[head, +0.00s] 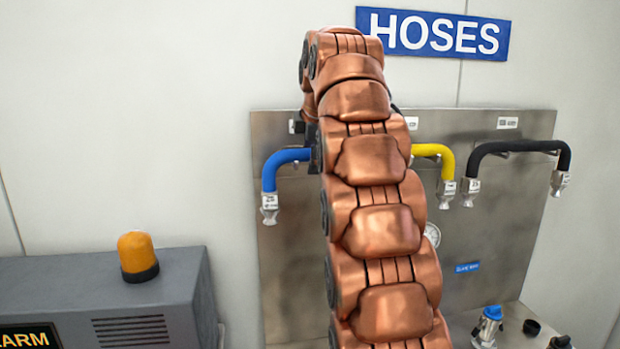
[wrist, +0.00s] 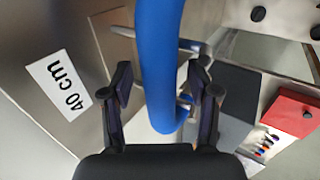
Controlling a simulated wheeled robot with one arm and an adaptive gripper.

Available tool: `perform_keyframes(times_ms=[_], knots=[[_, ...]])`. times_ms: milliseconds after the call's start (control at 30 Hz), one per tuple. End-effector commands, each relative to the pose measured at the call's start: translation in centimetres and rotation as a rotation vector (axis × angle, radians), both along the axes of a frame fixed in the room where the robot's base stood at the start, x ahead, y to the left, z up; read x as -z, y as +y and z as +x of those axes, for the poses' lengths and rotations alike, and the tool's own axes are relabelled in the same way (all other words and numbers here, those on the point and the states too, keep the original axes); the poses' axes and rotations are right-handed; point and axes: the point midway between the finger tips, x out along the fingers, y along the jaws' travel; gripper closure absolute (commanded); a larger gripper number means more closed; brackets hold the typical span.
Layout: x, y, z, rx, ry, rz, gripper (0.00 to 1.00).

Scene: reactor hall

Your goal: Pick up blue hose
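The blue hose (head: 284,157) hangs on the left part of a metal panel in the head view, bent down to a metal end fitting. My copper arm covers its right part there. In the wrist view, the blue hose (wrist: 156,45) runs between the two dark fingers of my gripper (wrist: 159,82). The fingers are apart, with a visible gap on each side of the hose. In the head view my gripper is mostly hidden behind the arm.
A yellow hose (head: 435,150) and a black hose (head: 520,147) hang farther right on the metal panel (head: 505,220). A "40 cm" label (wrist: 66,86) shows in the wrist view. A grey alarm box (head: 90,290) with an orange lamp (head: 137,254) stands lower left.

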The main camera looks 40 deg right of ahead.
Motion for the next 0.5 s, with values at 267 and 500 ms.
perform_keyframes(times_ms=[267, 500], knots=[[-0.01, 0.00, 0.00, 0.000, 0.000, 0.000, 0.71], [0.01, -0.01, -0.01, 0.000, 0.000, 0.000, 0.96]])
